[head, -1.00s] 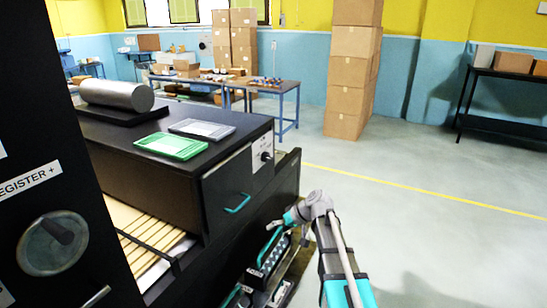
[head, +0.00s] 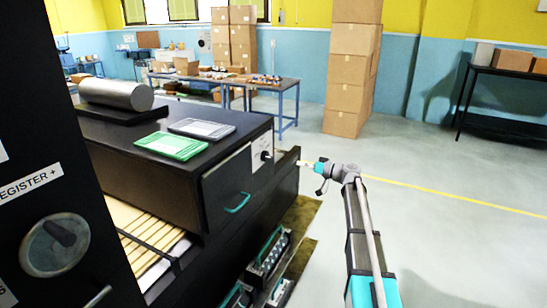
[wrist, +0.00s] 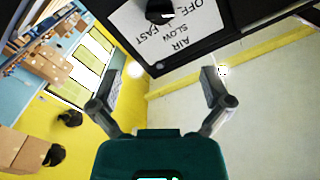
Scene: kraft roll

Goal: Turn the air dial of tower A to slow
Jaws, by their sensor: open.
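The air dial is a black knob (wrist: 160,9) at the top edge of the wrist view, partly cut off. It sits on a white plate (wrist: 185,32) lettered OFF, SLOW, FAST and AIR, upside down in that view. In the head view the small dark knob (head: 265,155) is on the right end face of a black cabinet (head: 180,170). I cannot tell which mark it points to. No tower A lettering is readable. My gripper (wrist: 162,75) is open and empty, its fingers apart and short of the plate. In the head view my gripper (head: 308,163) is just right of the knob.
A teal handle (head: 237,203) sticks out below left of the knob. Green (head: 171,145) and grey (head: 202,129) trays lie on the cabinet top. A register dial (head: 54,245) is at near left. Open floor (head: 460,220) lies to the right.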

